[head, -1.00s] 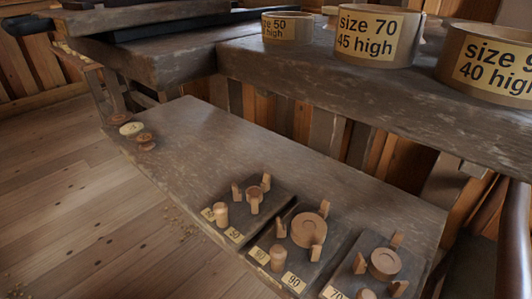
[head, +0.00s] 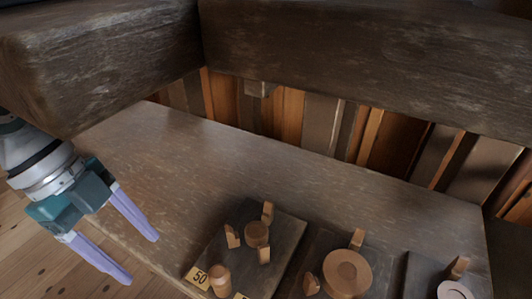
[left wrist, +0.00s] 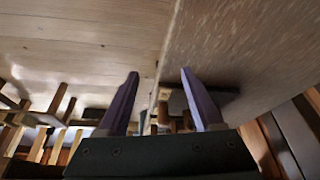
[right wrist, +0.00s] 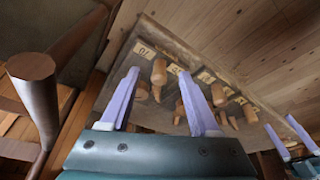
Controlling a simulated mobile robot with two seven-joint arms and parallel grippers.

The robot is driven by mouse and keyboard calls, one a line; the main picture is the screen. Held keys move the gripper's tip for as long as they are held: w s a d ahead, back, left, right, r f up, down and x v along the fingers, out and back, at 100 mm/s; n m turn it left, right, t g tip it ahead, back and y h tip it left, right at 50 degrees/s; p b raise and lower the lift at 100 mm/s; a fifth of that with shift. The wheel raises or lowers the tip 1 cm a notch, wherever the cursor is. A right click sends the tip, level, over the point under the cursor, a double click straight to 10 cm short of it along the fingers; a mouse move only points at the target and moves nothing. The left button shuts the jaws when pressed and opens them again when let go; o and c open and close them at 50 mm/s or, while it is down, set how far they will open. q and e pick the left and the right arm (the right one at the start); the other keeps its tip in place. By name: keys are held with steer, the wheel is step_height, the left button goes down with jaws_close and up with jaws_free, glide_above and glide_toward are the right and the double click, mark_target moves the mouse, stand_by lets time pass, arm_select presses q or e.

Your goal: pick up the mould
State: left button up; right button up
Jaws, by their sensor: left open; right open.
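No piece in view is marked as a mould, so I cannot tell which one it is. A dark board (head: 286,226) labelled 50 carries a small round wooden piece (head: 257,234) between upright blocks, and a short peg (head: 219,280). A larger round piece (head: 347,273) sits on the middle board, and another (head: 455,291) is cut off at the lower right. My left gripper (head: 143,260) is open and empty, left of the 50 board by the bench's front edge. My right gripper (right wrist: 160,74) is open; in the right wrist view, boards with pegs lie beyond its fingers.
The low bench (head: 190,160) is bare behind and left of the boards. A thick upper bench (head: 380,70) overhangs its back. A round wooden post (right wrist: 35,95) stands close at the left in the right wrist view.

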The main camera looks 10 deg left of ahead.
mark_target(216, 272)
arm_select(q)
steer(key=d, duration=0.5)
steer(key=s+d, duration=0.1)
steer(key=d, duration=0.2)
steer(key=shift+d, duration=0.25)
steer(key=d, duration=0.4)
steer(key=shift+s, duration=0.2)
steer(key=shift+d+f+b, duration=0.15)
steer(key=shift+f+b, duration=0.2)
steer(key=shift+f, duration=0.3)
jaws_close()
steer(key=shift+r, duration=0.1)
